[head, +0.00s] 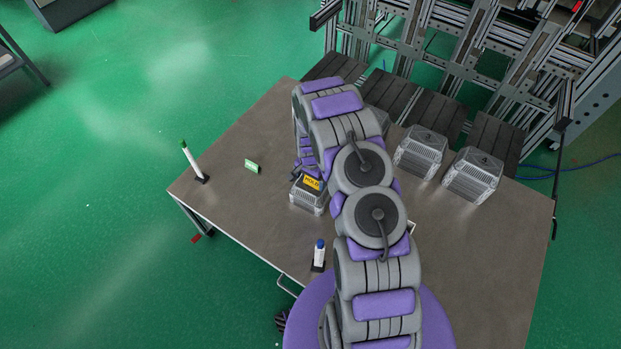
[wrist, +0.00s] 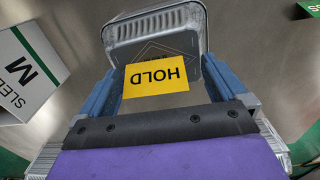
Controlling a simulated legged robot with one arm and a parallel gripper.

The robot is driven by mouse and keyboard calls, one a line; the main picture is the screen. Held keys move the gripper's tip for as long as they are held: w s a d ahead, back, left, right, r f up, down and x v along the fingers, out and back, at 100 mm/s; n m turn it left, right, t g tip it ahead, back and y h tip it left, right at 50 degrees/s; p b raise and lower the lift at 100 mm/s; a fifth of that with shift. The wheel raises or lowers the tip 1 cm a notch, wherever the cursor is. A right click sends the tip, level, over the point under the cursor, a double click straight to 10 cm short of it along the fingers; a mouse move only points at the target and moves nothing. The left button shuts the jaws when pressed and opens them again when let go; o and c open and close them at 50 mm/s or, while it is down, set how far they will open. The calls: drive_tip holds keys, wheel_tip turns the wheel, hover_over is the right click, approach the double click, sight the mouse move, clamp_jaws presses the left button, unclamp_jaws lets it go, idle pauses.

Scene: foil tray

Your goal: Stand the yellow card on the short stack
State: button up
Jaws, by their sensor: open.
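The yellow card (head: 312,183), printed HOLD, shows over the near foil tray stack (head: 308,199). In the wrist view the card (wrist: 157,76) reads upside down, between the two blue fingers. The foil tray (wrist: 190,18) under it has a grey top with a diamond mark. My gripper (wrist: 160,85) is open, with its fingers either side of the card. I cannot tell whether the card touches the tray top. My arm hides part of this area in the head view.
Clear-sided stacks (head: 420,152) and (head: 472,176) stand at the table's right; another is partly behind my arm. A white SLEEVE M box (wrist: 30,75) shows in the wrist view.

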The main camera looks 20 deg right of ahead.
drive_tip(key=shift+d+r, duration=0.35)
drive_tip(key=shift+r, duration=0.25)
drive_tip(key=s+a+r+n+p, duration=0.1)
drive_tip(key=s+a+r, duration=0.15)
drive_tip(key=r, duration=0.75)
drive_tip(key=s+a+r+n, duration=0.1)
drive_tip(key=s+r, duration=0.2)
drive_tip(key=r, duration=0.7)
drive_tip(key=s+a+r+n+p, duration=0.1)
drive_tip(key=s+r+n, duration=0.15)
drive_tip(key=r, duration=0.65)
drive_tip(key=s+a+r+n, duration=0.2)
drive_tip(key=s+r, duration=0.3)
drive_tip(key=s, duration=0.5)
drive_tip(key=s+a+r+n+g, duration=0.1)
drive_tip(key=s+r, duration=0.4)
drive_tip(key=s, duration=0.5)
drive_tip(key=s+a+r+n, duration=0.3)
drive_tip(key=s+a+r, duration=0.1)
drive_tip(key=s, duration=0.6)
drive_tip(key=shift+r+n+g, duration=0.35)
drive_tip(key=shift+r+g, duration=0.05)
drive_tip(key=shift+r, duration=0.45)
